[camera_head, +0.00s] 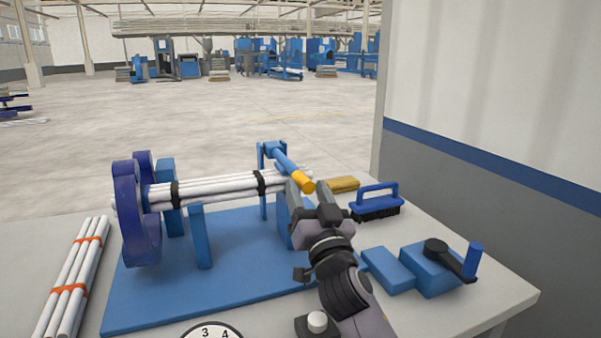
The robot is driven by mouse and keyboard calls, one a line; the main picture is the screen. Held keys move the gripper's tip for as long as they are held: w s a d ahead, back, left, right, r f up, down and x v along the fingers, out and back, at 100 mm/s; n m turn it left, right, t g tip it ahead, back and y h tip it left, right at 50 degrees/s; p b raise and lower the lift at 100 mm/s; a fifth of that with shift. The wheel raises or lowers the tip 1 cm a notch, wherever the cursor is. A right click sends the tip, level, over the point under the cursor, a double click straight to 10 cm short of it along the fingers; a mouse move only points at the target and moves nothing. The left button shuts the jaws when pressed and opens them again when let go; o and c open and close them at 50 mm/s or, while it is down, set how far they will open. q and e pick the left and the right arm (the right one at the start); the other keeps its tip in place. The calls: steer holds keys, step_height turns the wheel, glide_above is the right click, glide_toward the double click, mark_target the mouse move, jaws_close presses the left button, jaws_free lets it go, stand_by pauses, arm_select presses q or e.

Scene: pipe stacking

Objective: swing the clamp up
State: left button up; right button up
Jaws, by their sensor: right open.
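The clamp (285,161) is a blue bar with a yellow-orange tip (302,181). It runs from a blue post at the back, across the right end of a bundle of white pipes (215,189), and slopes down toward me. My right gripper (307,186) is open, its two fingers on either side of the yellow tip. Whether either finger touches the tip is unclear. The gripper and the tip hide part of the right-hand support. My left gripper is not in view.
The pipes, tied with black bands, rest on blue supports over a blue base plate (250,270), with purple discs (130,215) at the left end. Another tied pipe bundle (73,275) lies left. A blue brush (376,203), yellow block (343,185) and blue crank box (430,270) stand right.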

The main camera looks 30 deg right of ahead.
mark_target(300, 171)
steer(key=shift+p+x, duration=0.3)
steer(key=shift+x, duration=2.1)
jaws_close()
